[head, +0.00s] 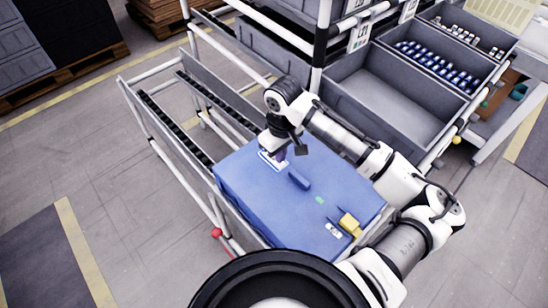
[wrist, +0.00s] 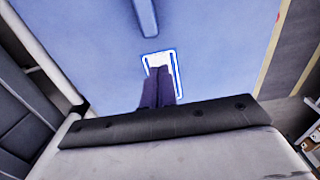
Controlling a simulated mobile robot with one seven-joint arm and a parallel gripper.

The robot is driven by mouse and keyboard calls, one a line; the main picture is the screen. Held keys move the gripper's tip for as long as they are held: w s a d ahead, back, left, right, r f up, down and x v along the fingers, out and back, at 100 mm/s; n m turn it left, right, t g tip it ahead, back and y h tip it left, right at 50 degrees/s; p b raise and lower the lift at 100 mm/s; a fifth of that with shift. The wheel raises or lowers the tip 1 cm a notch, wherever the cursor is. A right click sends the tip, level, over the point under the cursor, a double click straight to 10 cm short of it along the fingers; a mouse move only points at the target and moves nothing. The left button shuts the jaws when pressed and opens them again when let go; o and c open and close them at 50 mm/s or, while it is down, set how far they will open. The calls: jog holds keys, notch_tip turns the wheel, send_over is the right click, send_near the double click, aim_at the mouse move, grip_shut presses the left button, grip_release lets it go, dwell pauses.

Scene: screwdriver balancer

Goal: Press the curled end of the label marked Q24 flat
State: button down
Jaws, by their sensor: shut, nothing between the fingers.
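A white label with a blue border (wrist: 157,58) lies on the blue surface (head: 250,200); no Q24 marking is readable on it. In the head view the label (head: 267,160) shows partly, around and below my gripper (head: 278,156). My gripper is shut and empty, and its dark fingertips (wrist: 157,80) overlap the label's lower part in the wrist view. They hide that part of the label. I cannot tell whether the tips touch it, or which end is curled.
A dark blue bar (head: 299,180) lies beside the label. A green piece (head: 320,200), a yellow block (head: 349,223) and a small white piece (head: 334,230) lie farther right. A rack with grey bins (head: 385,105) stands behind; a roller rail (head: 175,128) runs along the left.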

dwell(0.5)
jog(key=shift+r+p, duration=0.55)
jog(key=shift+p, duration=0.1)
jog(key=shift+r+p, duration=0.35)
jog(key=shift+r, duration=0.05)
notch_tip(320, 180, up, 6)
jog(key=s+d+p, duration=0.2)
jog(key=p, duration=0.3)
jog(key=shift+s+d, duration=0.2)
jog(key=shift+s, duration=0.05)
jog(key=shift+r, duration=0.1)
